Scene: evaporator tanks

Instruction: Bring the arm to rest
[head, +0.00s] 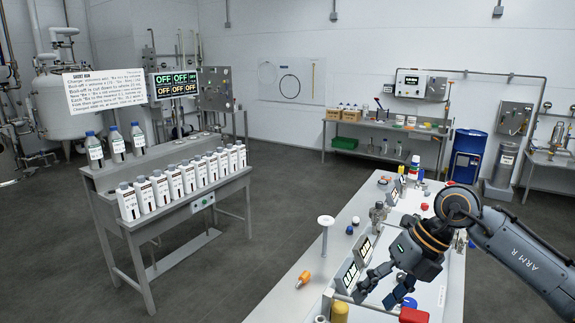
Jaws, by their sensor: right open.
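My right arm (520,255), marked ARM R, comes in from the right edge of the head view. Its gripper (381,291) points down and to the left over the near part of the white workbench (300,272). Its two fingers are spread apart and I see nothing between them. The fingers are close to the small display units (347,275) on the bench; I cannot tell whether they touch anything. My left arm and gripper are out of view.
The bench holds a white pedestal (326,222), an orange-tipped piece (303,279), a yellow cylinder (340,312) and a red item (413,315). A grey rack (150,232) with several white bottles stands left. Open floor (255,235) lies between. A blue drum (467,155) stands behind.

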